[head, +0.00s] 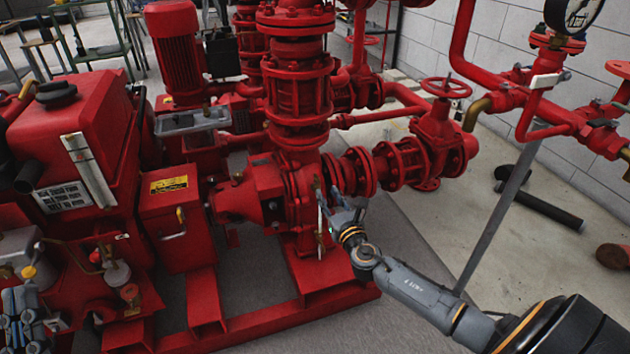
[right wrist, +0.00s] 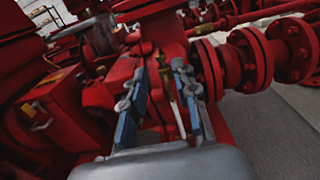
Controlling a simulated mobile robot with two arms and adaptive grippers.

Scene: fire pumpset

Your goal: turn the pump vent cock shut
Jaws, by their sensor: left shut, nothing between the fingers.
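The pump vent cock, a small brass fitting with a thin pale lever, shows on the front of the red pump casing in the right wrist view (right wrist: 179,88) and in the head view (head: 320,206). My right gripper (head: 336,212) is close to the casing. In the right wrist view its blue-padded fingers (right wrist: 165,118) are apart, and the cock appears between them, nearer the right finger. I cannot tell whether either finger touches it. My left gripper (head: 20,312) is at the lower left edge, shut and empty, in front of the engine parts.
The red pump casing (head: 262,190) and flanged pipe (head: 350,172) stand close around the right gripper. A red valve with handwheel (head: 446,88) is to the right. A grey slanted post (head: 505,205) stands behind my right arm. Open floor (head: 425,235) lies right of the pump.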

